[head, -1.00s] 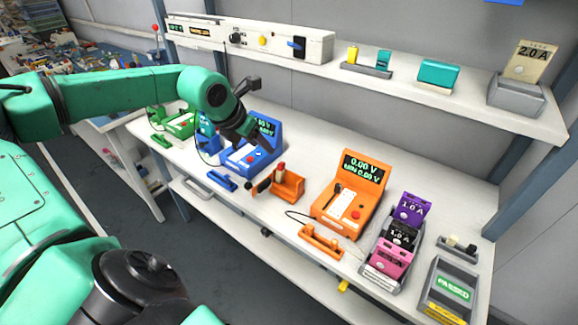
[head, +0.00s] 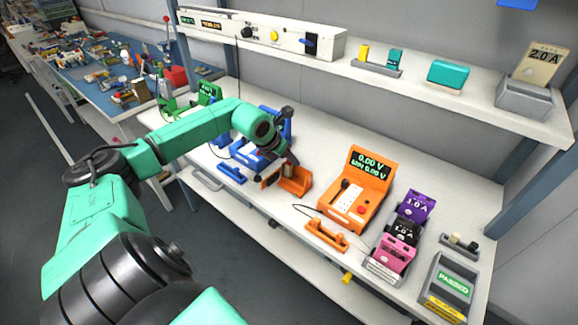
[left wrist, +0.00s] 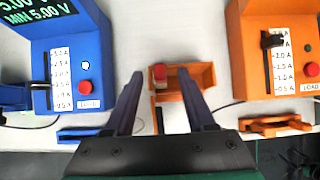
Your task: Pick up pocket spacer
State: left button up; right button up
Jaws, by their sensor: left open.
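The orange pocket holder (left wrist: 205,77) sits on the bench between a blue and an orange tester; it also shows in the head view (head: 296,181). A small red-topped block with a pale lower part (left wrist: 160,75) stands at its left end; I cannot tell for sure whether this is the pocket spacer. My left gripper (left wrist: 160,72) is open, its two dark fingers either side of the block in the left wrist picture, with no visible contact. In the head view my left gripper (head: 289,158) is over the holder and partly hides it. My right gripper is out of view.
The blue tester (left wrist: 75,65) stands close on the left, the orange tester (left wrist: 275,60) on the right with a cable on the bench. An orange handled piece (head: 326,237) lies near the front edge. The shelf (head: 420,92) runs above the bench's back.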

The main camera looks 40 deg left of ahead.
pick_arm(q)
jog(key=shift+s, duration=0.1)
grip_shut()
dwell(1.2)
